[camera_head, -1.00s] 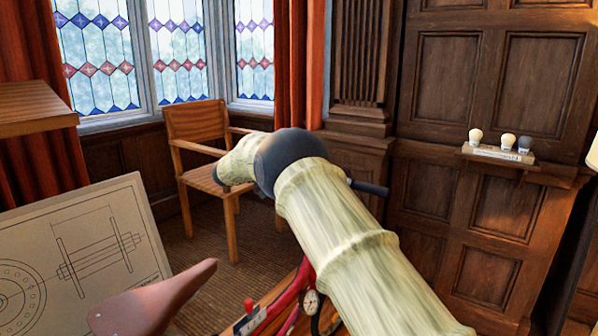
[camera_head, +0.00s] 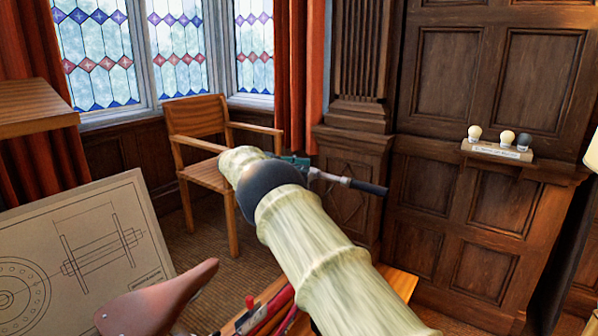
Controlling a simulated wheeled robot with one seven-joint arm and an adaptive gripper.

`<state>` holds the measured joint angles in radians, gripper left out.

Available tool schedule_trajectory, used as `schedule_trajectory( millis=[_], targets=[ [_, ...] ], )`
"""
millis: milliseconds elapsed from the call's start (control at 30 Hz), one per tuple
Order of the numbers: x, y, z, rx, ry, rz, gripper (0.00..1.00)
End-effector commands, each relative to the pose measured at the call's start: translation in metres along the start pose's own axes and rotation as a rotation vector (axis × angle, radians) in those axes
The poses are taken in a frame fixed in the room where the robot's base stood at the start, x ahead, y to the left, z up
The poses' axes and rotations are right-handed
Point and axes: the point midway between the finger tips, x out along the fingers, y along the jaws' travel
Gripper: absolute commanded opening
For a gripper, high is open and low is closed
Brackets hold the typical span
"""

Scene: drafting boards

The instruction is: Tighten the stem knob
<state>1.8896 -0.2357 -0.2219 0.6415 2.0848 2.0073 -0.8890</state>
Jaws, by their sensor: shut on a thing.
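My cream arm with its dark round joint fills the middle of the view, and its far end bends away behind the joint. My gripper is hidden behind the arm, so its fingers and whatever is between them do not show. I cannot make out the stem knob. A bar with a silver section and a black grip (camera_head: 370,187) sticks out to the right of the joint. A small dark teal part (camera_head: 296,160) shows at the bar's inner end; I cannot tell what it is. A brown saddle (camera_head: 155,303) and part of a red frame (camera_head: 270,314) show below.
A drafting board (camera_head: 150,225) with a drawing leans at lower left. A wooden chair (camera_head: 198,118) stands behind my arm, near the windows. Some floor at centre left is clear.

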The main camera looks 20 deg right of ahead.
Motion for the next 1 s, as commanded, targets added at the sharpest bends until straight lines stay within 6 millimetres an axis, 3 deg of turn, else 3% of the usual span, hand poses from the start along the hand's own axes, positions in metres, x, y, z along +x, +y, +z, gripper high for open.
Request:
schedule_trajectory(
  millis=[200,233,333,733,1000],
  targets=[
    [0.002,0.000,0.000,-0.001,0.002,0.002,0.14],
    [0.002,0.000,0.000,-0.001,0.002,0.002,0.41],
    [0.001,0.000,0.000,-0.001,0.002,0.002,0.60],
    [-0.002,-0.001,-0.003,0.000,0.000,-0.002,0.60],
    [-0.004,-0.012,-0.037,0.004,0.000,-0.002,0.60]
  ],
)
